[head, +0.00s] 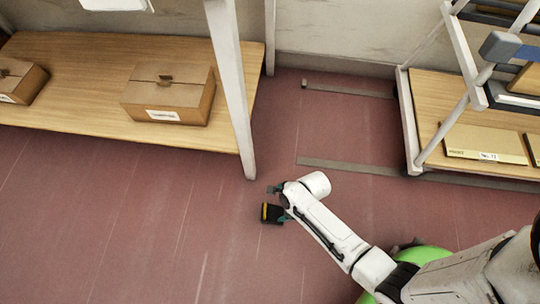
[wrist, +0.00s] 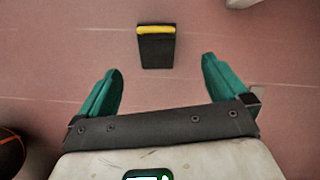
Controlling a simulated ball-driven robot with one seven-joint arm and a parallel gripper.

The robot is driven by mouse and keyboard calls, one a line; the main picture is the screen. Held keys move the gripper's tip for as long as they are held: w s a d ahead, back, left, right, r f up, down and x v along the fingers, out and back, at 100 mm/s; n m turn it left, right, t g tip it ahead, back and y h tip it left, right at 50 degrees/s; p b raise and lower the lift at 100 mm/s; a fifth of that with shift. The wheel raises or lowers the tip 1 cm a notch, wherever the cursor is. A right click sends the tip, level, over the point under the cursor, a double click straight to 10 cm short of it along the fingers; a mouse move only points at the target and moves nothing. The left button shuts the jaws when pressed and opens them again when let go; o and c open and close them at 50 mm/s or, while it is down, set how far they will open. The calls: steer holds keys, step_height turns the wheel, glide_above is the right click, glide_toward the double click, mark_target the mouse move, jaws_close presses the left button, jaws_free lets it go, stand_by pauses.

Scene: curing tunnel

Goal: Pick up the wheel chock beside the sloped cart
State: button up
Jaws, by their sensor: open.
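The wheel chock (head: 272,214) is a small black block with a yellow stripe, on the red floor beside my gripper in the head view. In the wrist view the chock (wrist: 156,50) lies ahead of the fingertips, roughly centred between them, with its yellow edge at the far end. My gripper (wrist: 162,66) is open, with two teal fingers apart and nothing between them. In the head view my gripper (head: 279,204) is close to the chock and partly hidden by my wrist. The cart with slanted white posts (head: 410,125) stands to the right, some way from the chock.
A wooden bench (head: 60,115) with cardboard boxes (head: 170,94) stands at the left. Its white leg (head: 246,150) meets the floor just beyond my gripper. Grey strips (head: 350,166) lie on the floor by the cart. The floor in the lower left is clear.

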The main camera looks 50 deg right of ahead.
steer(key=m+b, duration=0.2)
steer(key=b, duration=0.3)
glide_toward(271, 213)
steer(key=x, duration=0.5)
steer(key=shift+w+d+f, duration=0.1)
steer(key=shift+w+d, duration=0.05)
steer(key=shift+d, duration=0.2)
steer(key=b+x, duration=0.1)
steer(key=x, duration=0.1)
steer(key=b+x, duration=0.3)
steer(key=x, duration=0.1)
steer(key=shift+a+b, duration=0.3)
steer(key=shift+b, duration=0.05)
steer(key=c, duration=1.2)
steer(key=shift+r, duration=0.25)
